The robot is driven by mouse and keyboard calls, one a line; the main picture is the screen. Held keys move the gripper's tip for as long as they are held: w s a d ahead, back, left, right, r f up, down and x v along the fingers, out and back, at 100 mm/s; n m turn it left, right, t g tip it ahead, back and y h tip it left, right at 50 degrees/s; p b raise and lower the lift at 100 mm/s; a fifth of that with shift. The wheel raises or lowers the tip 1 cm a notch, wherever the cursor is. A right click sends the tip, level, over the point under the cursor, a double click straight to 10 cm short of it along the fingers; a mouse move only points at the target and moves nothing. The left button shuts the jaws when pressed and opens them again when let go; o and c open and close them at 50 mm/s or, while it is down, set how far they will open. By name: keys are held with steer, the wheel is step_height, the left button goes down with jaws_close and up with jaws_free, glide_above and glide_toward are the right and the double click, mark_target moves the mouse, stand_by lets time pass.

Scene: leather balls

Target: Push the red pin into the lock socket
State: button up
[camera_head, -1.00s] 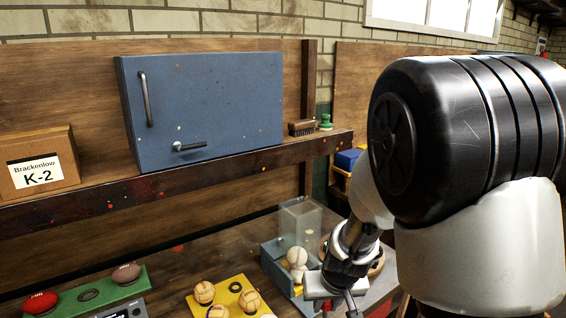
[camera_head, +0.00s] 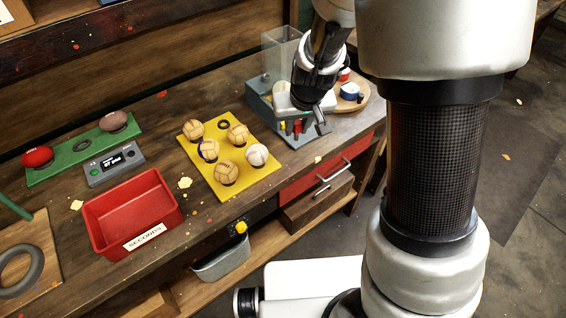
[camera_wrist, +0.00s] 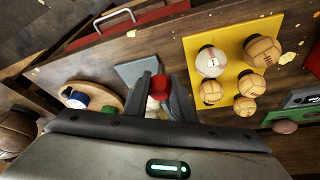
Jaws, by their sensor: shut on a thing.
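My gripper (camera_head: 305,122) is low over the front of the blue-grey ball machine (camera_head: 258,99), which has a clear hopper (camera_head: 280,52). In the wrist view my gripper (camera_wrist: 167,95) has its fingers closed around a small red part, which I take for the red pin (camera_wrist: 158,82). Its lower end is hidden, so I cannot tell whether it touches the machine. The machine's grey base (camera_wrist: 133,71) shows just beyond the fingers. I cannot make out the lock socket; the fingers and arm cover that area.
A yellow board (camera_head: 206,172) with several balls lies left of the machine. A red bin (camera_head: 135,210), a grey display box (camera_head: 114,163) and a green board (camera_head: 70,155) are farther left. A round wooden tray (camera_head: 350,104) with small items stands right of the machine.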

steer(key=a, duration=0.1)
steer(key=w+a, duration=0.1)
steer(key=a+b, duration=0.1)
steer(key=shift+w+a+f+n, duration=0.15)
steer(key=shift+w+n, duration=0.1)
steer(key=shift+n, duration=0.15)
step_height(320, 180, down, 10)
steer(key=b, duration=0.3)
steer(key=shift+r, duration=0.25)
steer(key=shift+f, duration=0.2)
steer(key=o, duration=1)
steer(key=shift+c, duration=0.2)
